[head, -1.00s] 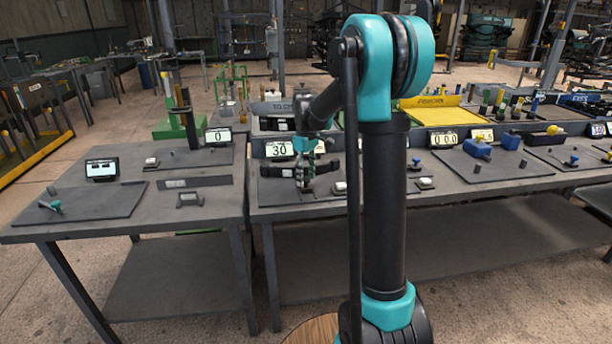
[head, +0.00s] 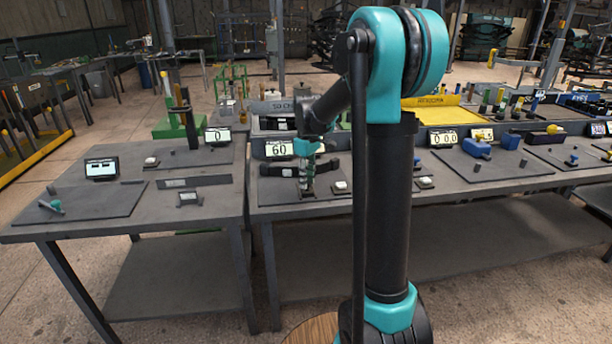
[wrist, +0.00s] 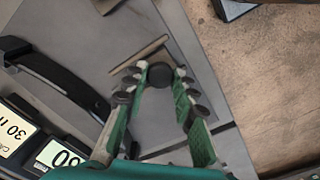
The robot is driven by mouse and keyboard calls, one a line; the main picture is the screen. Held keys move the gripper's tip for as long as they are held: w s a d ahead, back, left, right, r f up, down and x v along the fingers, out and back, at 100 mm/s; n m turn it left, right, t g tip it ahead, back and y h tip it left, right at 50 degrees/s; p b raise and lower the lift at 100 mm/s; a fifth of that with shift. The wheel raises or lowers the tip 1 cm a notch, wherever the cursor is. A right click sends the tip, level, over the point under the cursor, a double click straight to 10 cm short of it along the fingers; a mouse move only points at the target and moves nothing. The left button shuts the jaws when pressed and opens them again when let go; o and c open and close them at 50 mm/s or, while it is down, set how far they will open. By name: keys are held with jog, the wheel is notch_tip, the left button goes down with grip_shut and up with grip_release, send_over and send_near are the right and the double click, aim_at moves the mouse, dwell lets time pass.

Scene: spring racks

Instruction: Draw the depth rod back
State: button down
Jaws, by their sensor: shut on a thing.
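My gripper (head: 306,183) is low over the middle table in the head view. In the wrist view its green fingers (wrist: 158,84) are closed on a dark round knob (wrist: 160,75), one finger on each side. A thin pale rod (wrist: 139,54) shows just beyond the fingertips, slanting across the dark plate. I cannot tell how the rod joins the knob, or which of the two is the depth rod. A display (head: 279,148) behind the gripper reads 60. It also shows in the wrist view (wrist: 62,155).
A black curved bar (wrist: 55,78) lies left of the fingers in the wrist view. A card marked 30 (wrist: 14,128) stands beside the display. A small white-topped block (head: 340,187) is right of the gripper. The left table (head: 90,238) holds another display (head: 101,168).

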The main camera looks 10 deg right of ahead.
jog(key=shift+s, duration=0.45)
jog(key=c, duration=1.2)
grip_release()
jog(key=shift+r, duration=0.1)
notch_tip(320, 180, up, 12)
jog(key=s+d+f+m+t, duration=0.2)
jog(key=s+f+m, duration=0.2)
jog(key=s+f, duration=0.7)
jog(key=s+d+f+m+t, duration=0.2)
jog(key=s+f+m, duration=0.3)
jog(key=s+f, duration=0.6)
jog(key=s, duration=0.4)
